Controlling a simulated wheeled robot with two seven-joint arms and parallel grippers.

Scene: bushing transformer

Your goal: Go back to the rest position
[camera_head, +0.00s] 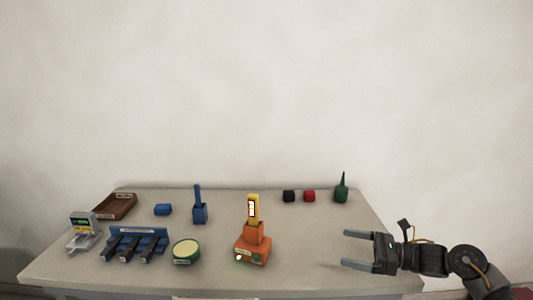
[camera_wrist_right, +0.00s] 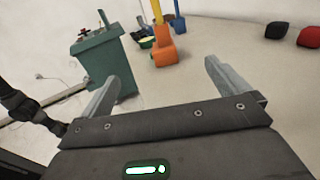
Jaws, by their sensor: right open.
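My right gripper (camera_head: 354,250) is at the right side of the table in the head view, with its fingers pointing left. Its two fingers are wide apart with nothing between them. In the right wrist view the open fingers (camera_wrist_right: 160,85) also show empty. The orange block (camera_head: 252,250) with a yellow upright piece (camera_head: 254,210) stands on the table, left of the gripper and apart from it. The orange piece also shows in the right wrist view (camera_wrist_right: 164,50). My left gripper is not in view.

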